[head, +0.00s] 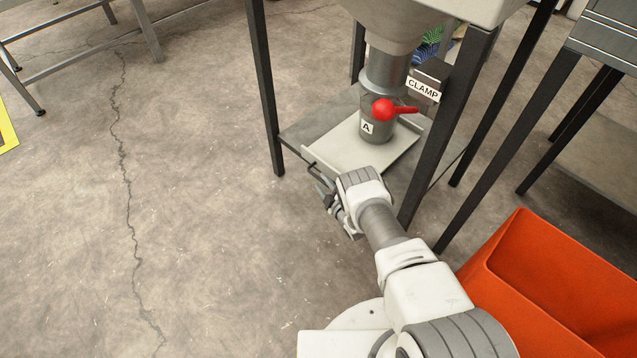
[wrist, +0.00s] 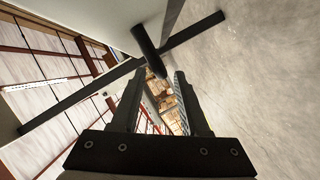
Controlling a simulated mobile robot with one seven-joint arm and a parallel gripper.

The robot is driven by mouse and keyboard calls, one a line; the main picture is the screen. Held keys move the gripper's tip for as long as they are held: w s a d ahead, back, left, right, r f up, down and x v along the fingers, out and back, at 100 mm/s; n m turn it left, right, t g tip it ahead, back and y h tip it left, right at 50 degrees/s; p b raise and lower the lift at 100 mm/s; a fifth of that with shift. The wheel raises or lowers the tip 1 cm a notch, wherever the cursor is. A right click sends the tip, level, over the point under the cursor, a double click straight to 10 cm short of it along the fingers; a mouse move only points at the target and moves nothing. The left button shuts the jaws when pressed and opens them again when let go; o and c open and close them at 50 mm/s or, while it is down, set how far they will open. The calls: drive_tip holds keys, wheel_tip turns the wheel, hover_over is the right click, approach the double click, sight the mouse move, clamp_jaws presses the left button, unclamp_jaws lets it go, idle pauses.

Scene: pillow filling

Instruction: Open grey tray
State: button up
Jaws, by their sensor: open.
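The grey tray (head: 345,156) is a flat plate with a raised front edge, on a shelf under the hopper in the head view. A dark handle (head: 318,172) sticks out from its front edge. My gripper (head: 325,188) is just in front of this edge, close to the handle. In the wrist view a dark rounded bar (wrist: 148,50), apparently the handle, lies just beyond the fingertips of my open gripper (wrist: 159,76). I cannot tell whether it reaches between the fingers. My wrist partly hides the handle area in the head view.
A grey cylinder (head: 375,125) marked A stands on the tray, under the hopper spout, with a red-knobbed clamp lever (head: 388,109) in front. Dark frame legs (head: 265,95) flank the shelf. An orange bin (head: 545,290) stands at the lower right.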

sight(318, 177)
drive_tip(key=shift+b+x, duration=0.6)
drive_tip(key=shift+x, duration=1.2)
clamp_jaws()
